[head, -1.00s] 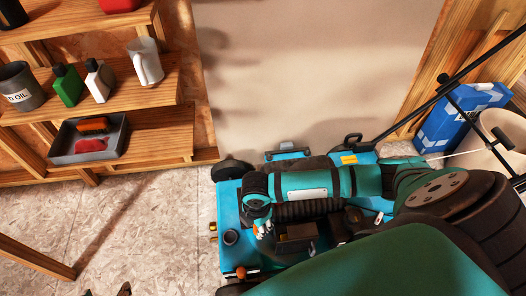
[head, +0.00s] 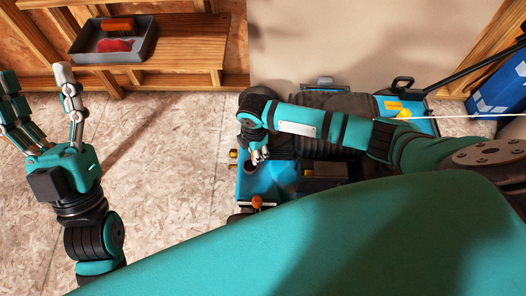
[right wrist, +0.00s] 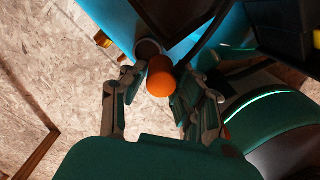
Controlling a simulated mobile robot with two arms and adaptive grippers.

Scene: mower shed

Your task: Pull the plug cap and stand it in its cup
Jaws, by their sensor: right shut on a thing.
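My right gripper (head: 260,156) points down over the near left corner of the teal mower (head: 250,186). In the right wrist view it is shut on the orange, rounded plug cap (right wrist: 160,78), held between the fingers. The cap's lower part is hidden. The dark round cup (right wrist: 147,47) shows just beyond the cap in that view, partly covered by it. I cannot tell whether cap and cup touch. My left gripper (head: 40,85) is open and empty, fingers up, above the floor at the left.
An orange knob (head: 257,201) stands at the mower's near edge. Brass fittings (head: 233,155) stick out of its left side. A dark box (head: 322,174) sits right of the gripper. A grey tray (head: 115,42) is on the wooden shelf (head: 185,50). The floor at left is clear.

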